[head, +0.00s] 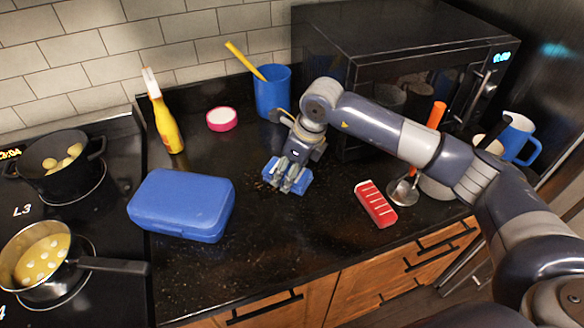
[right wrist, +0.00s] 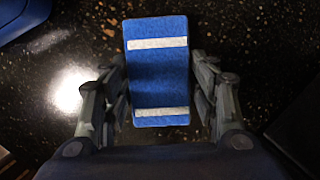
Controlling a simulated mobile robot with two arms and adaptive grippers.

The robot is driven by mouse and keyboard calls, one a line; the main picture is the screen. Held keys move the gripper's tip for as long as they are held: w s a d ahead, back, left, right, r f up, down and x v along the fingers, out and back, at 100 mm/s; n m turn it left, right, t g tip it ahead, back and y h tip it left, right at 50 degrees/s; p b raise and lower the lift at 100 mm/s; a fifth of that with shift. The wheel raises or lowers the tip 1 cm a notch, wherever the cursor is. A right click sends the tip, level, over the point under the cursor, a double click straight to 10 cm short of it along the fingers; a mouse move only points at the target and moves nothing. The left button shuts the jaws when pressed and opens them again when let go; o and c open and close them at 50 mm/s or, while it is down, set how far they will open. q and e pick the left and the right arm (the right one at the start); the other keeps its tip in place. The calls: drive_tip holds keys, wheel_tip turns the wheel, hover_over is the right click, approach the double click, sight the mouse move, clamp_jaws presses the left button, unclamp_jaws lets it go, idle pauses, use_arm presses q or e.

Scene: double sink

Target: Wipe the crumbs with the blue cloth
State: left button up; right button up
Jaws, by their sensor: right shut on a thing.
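The blue cloth (head: 270,173) is a small flat block on the black countertop, right of the blue lunch box. In the right wrist view the cloth (right wrist: 158,82) shows two white stripes and lies between my fingers. My right gripper (head: 290,181) points down and is shut on the cloth, a finger on each side. Brown crumbs (head: 262,185) lie on the counter just left of the cloth. Specks also surround it in the right wrist view (right wrist: 232,35), hard to tell from the stone's speckle. My left gripper is not in view.
The blue lunch box (head: 182,204) stands to the left. A yellow bottle (head: 166,122), pink-rimmed dish (head: 221,119), blue cup (head: 272,92) and microwave (head: 400,75) line the back. A red item (head: 376,204) lies right. The front counter is clear.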

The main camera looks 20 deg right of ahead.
sight(271, 176)
drive_tip(key=shift+a, duration=1.7)
drive_tip(key=shift+s+a+f+b, duration=0.1)
drive_tip(key=shift+a+b, duration=0.5)
drive_tip(key=shift+a, duration=1.05)
drive_tip(key=shift+s+a+b, duration=0.1)
drive_tip(key=shift+a+b, duration=0.5)
drive_tip(key=shift+a, duration=1)
drive_tip(key=shift+s+a, duration=0.1)
drive_tip(key=shift+a, duration=0.3)
drive_tip(key=shift+b, duration=0.4)
drive_tip(key=shift+w+d+r+b, duration=0.15)
drive_tip(key=shift+d+b, duration=0.1)
drive_tip(key=shift+d, duration=0.35)
drive_tip(key=shift+w+d+r+b, duration=0.1)
drive_tip(key=shift+d+b, duration=0.1)
drive_tip(key=shift+d, duration=0.9)
drive_tip(key=shift+d+f+b, duration=0.1)
drive_tip(key=shift+d+b, duration=0.4)
drive_tip(key=shift+d, duration=1.6)
drive_tip(key=shift+w+d+f+b, duration=0.15)
drive_tip(key=shift+d+b, duration=0.3)
drive_tip(key=shift+d, duration=0.3)
drive_tip(key=shift+d+b, duration=0.35)
drive_tip(key=shift+d, duration=0.85)
